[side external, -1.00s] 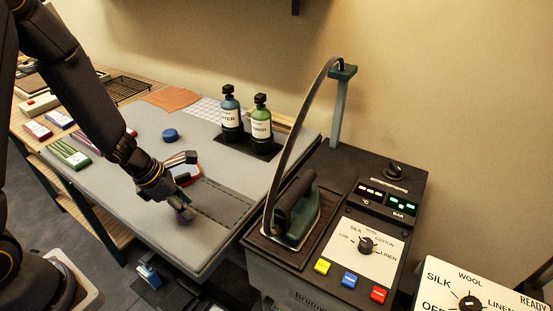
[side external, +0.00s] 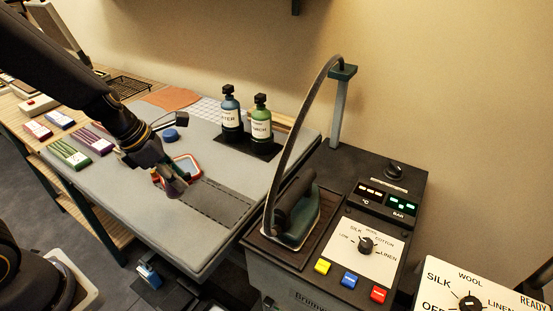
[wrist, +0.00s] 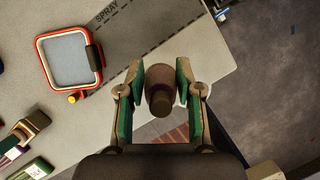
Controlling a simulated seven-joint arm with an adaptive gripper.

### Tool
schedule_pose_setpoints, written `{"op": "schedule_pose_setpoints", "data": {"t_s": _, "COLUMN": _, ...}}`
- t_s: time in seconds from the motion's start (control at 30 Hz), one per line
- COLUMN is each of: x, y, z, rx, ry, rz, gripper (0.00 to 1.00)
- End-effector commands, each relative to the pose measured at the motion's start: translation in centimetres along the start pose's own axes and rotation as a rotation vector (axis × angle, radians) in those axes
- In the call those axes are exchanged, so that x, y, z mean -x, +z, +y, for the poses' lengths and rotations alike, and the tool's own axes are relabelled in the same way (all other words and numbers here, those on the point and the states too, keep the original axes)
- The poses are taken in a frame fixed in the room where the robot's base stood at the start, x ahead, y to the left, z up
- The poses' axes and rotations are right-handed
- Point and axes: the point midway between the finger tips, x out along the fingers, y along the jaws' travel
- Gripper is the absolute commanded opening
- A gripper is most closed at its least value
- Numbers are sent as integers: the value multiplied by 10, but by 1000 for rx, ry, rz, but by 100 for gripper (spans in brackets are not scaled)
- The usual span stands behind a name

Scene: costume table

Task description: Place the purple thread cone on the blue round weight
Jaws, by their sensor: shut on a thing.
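The purple thread cone (wrist: 160,88) is between the green-padded fingers of my gripper (wrist: 158,82) in the wrist view, and the gripper is shut on it. In the side view the cone (side external: 175,188) hangs below my gripper (side external: 164,178), over the grey table near the red-rimmed frame; how far it is above the surface is hard to tell. The blue round weight (side external: 170,134) lies on the table behind the gripper, apart from it. In the wrist view only a sliver of blue shows at the left edge.
A red-rimmed frame (side external: 188,166) lies just beside the gripper. Blue (side external: 230,112) and green (side external: 261,118) bottles stand on a dark tray at the back. An iron (side external: 297,215) rests at right. Green (side external: 68,153) and purple striped blocks lie at left.

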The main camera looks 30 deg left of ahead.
Motion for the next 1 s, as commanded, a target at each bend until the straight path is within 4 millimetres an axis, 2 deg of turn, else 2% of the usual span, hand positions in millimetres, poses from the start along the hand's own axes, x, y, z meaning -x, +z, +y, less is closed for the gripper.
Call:
{"op": "schedule_pose_setpoints", "data": {"t_s": 0.17, "x": 8, "y": 7, "z": -3, "rx": 32, "ry": 13, "rz": -1, "gripper": 0}}
{"op": "schedule_pose_setpoints", "data": {"t_s": 0.27, "x": 13, "y": 19, "z": 8, "rx": 63, "ry": 28, "rz": -2, "gripper": 0}}
{"op": "schedule_pose_setpoints", "data": {"t_s": 0.33, "x": 19, "y": 30, "z": 24, "rx": 104, "ry": 46, "rz": -2, "gripper": 0}}
{"op": "schedule_pose_setpoints", "data": {"t_s": 0.47, "x": 30, "y": 43, "z": 69, "rx": 209, "ry": 88, "rz": -1, "gripper": 0}}
{"op": "schedule_pose_setpoints", "data": {"t_s": 0.57, "x": 43, "y": 46, "z": 112, "rx": 302, "ry": 126, "rz": -2, "gripper": 0}}
{"op": "schedule_pose_setpoints", "data": {"t_s": 0.7, "x": 63, "y": 33, "z": 180, "rx": 439, "ry": 180, "rz": 0, "gripper": 0}}
{"op": "schedule_pose_setpoints", "data": {"t_s": 0.8, "x": 76, "y": 17, "z": 220, "rx": 512, "ry": 208, "rz": -1, "gripper": 0}}
{"op": "schedule_pose_setpoints", "data": {"t_s": 0.9, "x": 83, "y": 1, "z": 246, "rx": 557, "ry": 223, "rz": -2, "gripper": 0}}
{"op": "schedule_pose_setpoints", "data": {"t_s": 1.0, "x": 84, "y": -13, "z": 258, "rx": 585, "ry": 233, "rz": -4, "gripper": 0}}
